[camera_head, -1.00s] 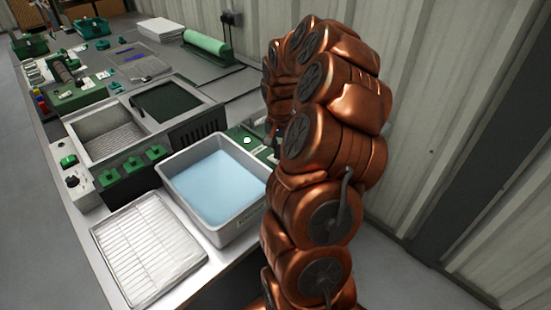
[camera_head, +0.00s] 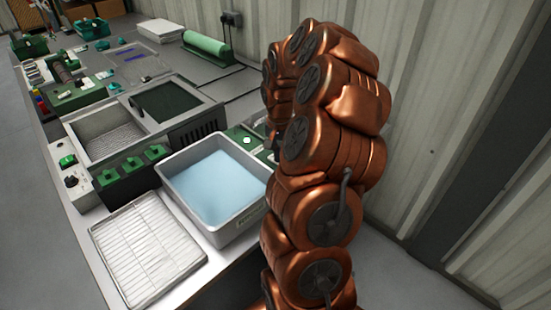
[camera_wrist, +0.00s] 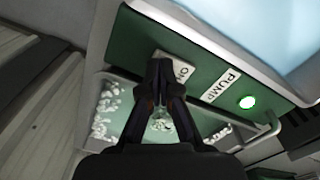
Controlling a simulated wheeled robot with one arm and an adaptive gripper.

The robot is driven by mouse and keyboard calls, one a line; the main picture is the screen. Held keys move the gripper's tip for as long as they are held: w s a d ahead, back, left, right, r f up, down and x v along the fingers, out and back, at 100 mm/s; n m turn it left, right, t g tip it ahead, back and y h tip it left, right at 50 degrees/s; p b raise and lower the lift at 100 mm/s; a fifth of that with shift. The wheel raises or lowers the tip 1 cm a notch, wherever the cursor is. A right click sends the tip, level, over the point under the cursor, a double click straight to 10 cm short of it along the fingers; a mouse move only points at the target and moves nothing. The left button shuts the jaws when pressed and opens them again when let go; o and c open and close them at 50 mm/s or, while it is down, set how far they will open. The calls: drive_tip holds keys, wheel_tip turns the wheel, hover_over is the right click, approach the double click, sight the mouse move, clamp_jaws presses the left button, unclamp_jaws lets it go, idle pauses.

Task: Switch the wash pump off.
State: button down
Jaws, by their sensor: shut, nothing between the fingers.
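The green pump panel (camera_wrist: 135,45) fills the upper middle of the wrist view. It carries a white PUMP label (camera_wrist: 220,85), a lit green lamp (camera_wrist: 247,102) and a white ON label (camera_wrist: 180,72). My gripper (camera_wrist: 158,66) is shut and empty, its fingertips over the panel beside the ON label. I cannot tell whether they touch it. No switch lever shows clearly; the fingers may hide it. In the head view the panel (camera_head: 236,133) shows behind the grey tub, with its lamp (camera_head: 247,140) bright. My arm hides the gripper there.
The grey tub (camera_head: 240,222) of blue water stands directly beside the panel. A wire rack tray (camera_head: 148,245) and a green-knobbed control box (camera_head: 130,178) are to its left. In the wrist view an open tray (camera_wrist: 105,108) with white bits lies below the panel. The corrugated wall (camera_head: 420,100) is close behind.

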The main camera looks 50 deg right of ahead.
drive_tip(key=shift+f, duration=0.4)
idle(0.3)
drive_tip(key=shift+r, duration=3.45)
drive_tip(key=shift+a+r, duration=0.1)
